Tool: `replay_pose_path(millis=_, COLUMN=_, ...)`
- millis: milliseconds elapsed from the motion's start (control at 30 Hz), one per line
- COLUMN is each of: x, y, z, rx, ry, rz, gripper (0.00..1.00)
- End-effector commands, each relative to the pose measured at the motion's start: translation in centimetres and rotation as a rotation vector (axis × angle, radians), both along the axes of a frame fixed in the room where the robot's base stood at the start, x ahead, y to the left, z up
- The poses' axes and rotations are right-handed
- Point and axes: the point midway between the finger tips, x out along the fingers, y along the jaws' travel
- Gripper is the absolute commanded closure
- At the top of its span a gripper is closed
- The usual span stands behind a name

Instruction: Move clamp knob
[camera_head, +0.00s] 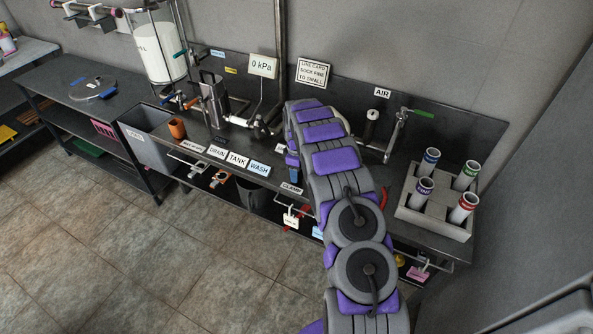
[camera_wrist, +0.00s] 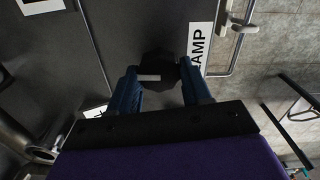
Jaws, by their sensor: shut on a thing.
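The clamp knob (camera_wrist: 157,64) is dark and round with a white mark on it, on the dark bench top in the wrist view. My gripper (camera_wrist: 159,70) has its blue fingers on either side of the knob and is shut on it. A white label reading "AMP" (camera_wrist: 198,45), partly hidden, lies beside the knob. In the head view, my gripper (camera_head: 293,168) is at the bench next to the CLAMP label (camera_head: 292,188). My arm hides the knob there.
A grey holder (camera_head: 432,225) with several labelled tubes stands right of my arm. Left are DRAIN, TANK and WASH labels (camera_head: 237,160), a steel canister (camera_head: 214,103) and an orange cup (camera_head: 177,129). Clear tiled floor lies in front.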

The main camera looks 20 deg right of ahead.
Motion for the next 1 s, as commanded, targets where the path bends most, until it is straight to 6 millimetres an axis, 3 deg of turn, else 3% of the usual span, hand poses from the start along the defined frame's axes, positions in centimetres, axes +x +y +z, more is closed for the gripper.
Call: replay_pose_path(millis=1000, x=-0.27, y=-0.15, z=0.16, rx=-0.004, ry=0.006, rz=-0.888, gripper=0.82)
